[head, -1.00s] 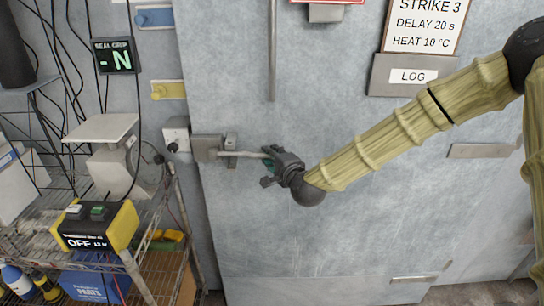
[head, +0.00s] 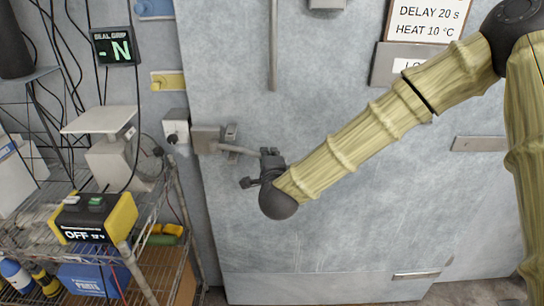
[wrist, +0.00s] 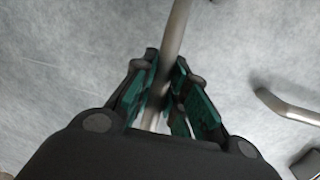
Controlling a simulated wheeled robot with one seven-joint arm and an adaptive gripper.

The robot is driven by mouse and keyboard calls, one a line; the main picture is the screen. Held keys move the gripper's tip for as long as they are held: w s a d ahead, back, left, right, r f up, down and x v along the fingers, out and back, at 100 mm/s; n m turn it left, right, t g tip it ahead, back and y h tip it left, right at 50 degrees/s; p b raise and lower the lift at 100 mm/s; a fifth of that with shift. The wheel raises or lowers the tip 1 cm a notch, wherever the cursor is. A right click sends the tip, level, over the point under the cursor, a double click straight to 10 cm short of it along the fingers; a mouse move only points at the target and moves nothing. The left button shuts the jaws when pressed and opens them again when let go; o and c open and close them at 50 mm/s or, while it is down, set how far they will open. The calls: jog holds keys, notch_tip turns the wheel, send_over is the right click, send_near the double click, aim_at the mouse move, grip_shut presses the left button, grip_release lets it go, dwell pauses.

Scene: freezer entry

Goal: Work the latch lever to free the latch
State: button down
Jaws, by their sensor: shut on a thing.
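The latch lever is a bent grey metal bar (head: 238,150). It runs right and slightly down from the grey latch body (head: 204,139) at the left side of the pale door (head: 330,215). My gripper (head: 267,160) is at the lever's free right end, low in front of the door. In the wrist view the bar (wrist: 176,32) passes between the green-padded fingers of my gripper (wrist: 166,78), which are shut on it. The lever's tip is hidden by the gripper. I cannot tell whether the latch is free.
A long vertical bar (head: 273,45) is on the door above the gripper. A wire shelf cart (head: 150,262) stands close on the left, with a yellow and black box (head: 95,218) and a white scale (head: 100,122). The door face below the gripper is clear.

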jog(key=shift+s+a+m+h, duration=0.4)
jog(key=shift+s+m+h, duration=0.1)
jog(key=shift+s+h, duration=0.25)
jog(key=c, duration=1.4)
grip_release()
jog(key=shift+s, duration=0.1)
jog(key=s, duration=0.4)
jog(key=s+r, duration=0.1)
jog(key=s, duration=0.2)
jog(key=s+r, duration=0.1)
jog(key=s, duration=0.3)
jog(key=shift+s+d+r, duration=0.1)
jog(key=shift+s+d, duration=0.1)
jog(key=shift+s, duration=0.1)
